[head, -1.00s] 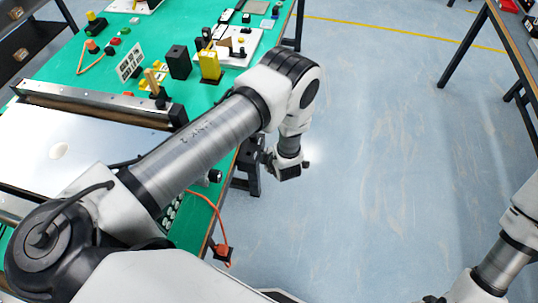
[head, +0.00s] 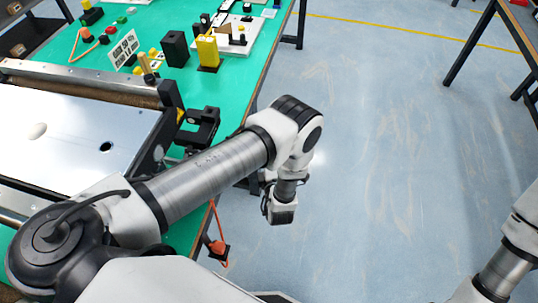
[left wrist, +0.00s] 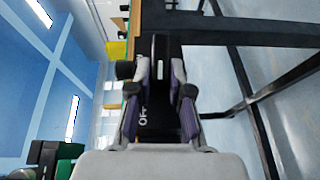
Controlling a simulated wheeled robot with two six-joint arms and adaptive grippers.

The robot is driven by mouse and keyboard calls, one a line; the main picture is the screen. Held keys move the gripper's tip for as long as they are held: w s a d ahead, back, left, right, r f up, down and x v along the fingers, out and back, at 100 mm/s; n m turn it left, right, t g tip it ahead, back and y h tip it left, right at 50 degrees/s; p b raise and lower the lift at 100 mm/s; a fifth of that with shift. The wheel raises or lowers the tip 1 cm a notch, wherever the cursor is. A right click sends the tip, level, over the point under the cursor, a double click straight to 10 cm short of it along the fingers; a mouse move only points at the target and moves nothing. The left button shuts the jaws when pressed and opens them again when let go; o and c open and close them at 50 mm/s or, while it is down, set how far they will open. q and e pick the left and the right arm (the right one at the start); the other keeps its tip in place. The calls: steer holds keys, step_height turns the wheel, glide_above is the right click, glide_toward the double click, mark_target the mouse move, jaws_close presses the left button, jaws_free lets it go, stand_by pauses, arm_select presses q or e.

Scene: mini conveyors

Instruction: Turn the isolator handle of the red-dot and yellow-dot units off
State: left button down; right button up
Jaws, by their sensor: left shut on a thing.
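In the left wrist view my left gripper (left wrist: 160,88) has its two purple-padded fingers on either side of a black handle (left wrist: 159,58) with a short white mark. The gripper is shut on this handle. White letters reading "OFF" stand on the dark face (left wrist: 146,122) between the fingers. In the head view the left gripper (head: 280,212) hangs past the table's right edge, and its fingertips and the handle are hidden there. I see no red or yellow dot, so I cannot tell which unit this is. My right gripper is out of the picture.
A conveyor with a silver bed (head: 60,120) lies on the green table (head: 252,65). A black bracket (head: 200,125) sits at its end. Yellow (head: 207,50) and black blocks (head: 175,48) stand farther back. An orange cable (head: 213,225) hangs at the edge.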

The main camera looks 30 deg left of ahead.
arm_select(q)
steer(key=shift+a+f+t, duration=0.15)
steer(key=shift+a+t, duration=0.05)
steer(key=shift+t, duration=0.1)
steer(key=shift+n+y+b, duration=0.3)
steer(key=shift+y, duration=0.1)
steer(key=c, duration=1.2)
jaws_free()
steer(key=shift+o, duration=0.6)
steer(key=shift+a, duration=0.15)
steer(key=v, duration=0.7)
steer(key=shift+s, duration=0.25)
